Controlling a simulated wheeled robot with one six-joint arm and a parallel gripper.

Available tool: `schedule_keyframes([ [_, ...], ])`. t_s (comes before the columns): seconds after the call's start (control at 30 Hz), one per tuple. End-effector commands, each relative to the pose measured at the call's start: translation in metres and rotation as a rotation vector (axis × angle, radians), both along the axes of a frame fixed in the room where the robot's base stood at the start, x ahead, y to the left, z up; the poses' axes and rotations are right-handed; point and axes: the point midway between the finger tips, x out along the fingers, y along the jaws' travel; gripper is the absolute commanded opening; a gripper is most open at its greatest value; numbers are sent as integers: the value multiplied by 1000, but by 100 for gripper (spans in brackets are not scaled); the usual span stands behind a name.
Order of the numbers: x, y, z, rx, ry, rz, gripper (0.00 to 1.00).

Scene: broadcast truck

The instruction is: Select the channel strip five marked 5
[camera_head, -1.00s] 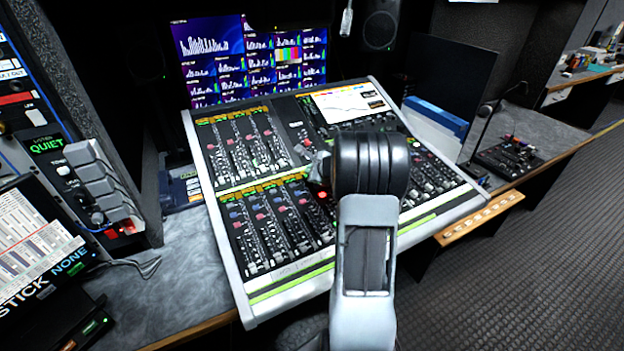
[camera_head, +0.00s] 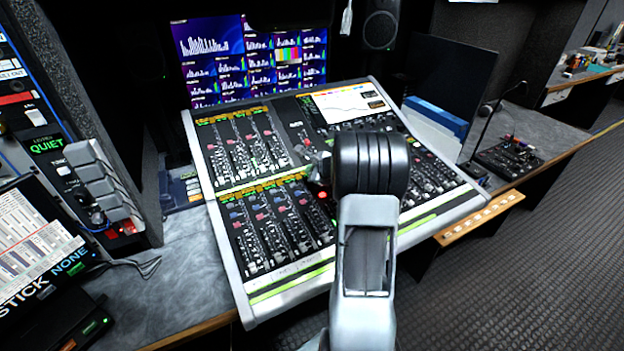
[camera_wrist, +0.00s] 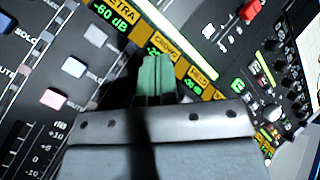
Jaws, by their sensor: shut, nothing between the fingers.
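The mixing console (camera_head: 240,285) has two banks of channel strips with faders, buttons and orange label rows. I cannot read a 5 on any strip. In the wrist view, my gripper (camera_wrist: 156,76) is shut and empty, its green fingertips over a row of orange labels. The labels around the tips read "EXTRA", "CROWD" and "FIELD". I cannot tell whether the tips touch the panel. A pale button (camera_wrist: 74,67) and a pink button (camera_wrist: 53,98) lie to the left, near SOLO and MUTE markings. In the head view, my arm hides part of the console's middle.
A screen wall (camera_head: 215,65) stands behind the console. A rack panel (camera_head: 60,170) rises on the left. Blue and white folders (camera_head: 435,118) and a small microphone panel (camera_head: 508,155) are on the right. Bare desk (camera_head: 190,270) shows to the console's left.

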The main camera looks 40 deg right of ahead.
Motion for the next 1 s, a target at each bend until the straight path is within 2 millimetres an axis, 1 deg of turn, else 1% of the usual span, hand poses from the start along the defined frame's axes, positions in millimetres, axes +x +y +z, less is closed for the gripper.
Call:
schedule_keyframes([
  [0.27, 0, 0, 0, 0, 0, 0, 0],
  [0.63, 1, 0, -9, 1, 0, -1, 0],
  [1.0, 1, 0, -8, 0, 0, 0, 0],
])
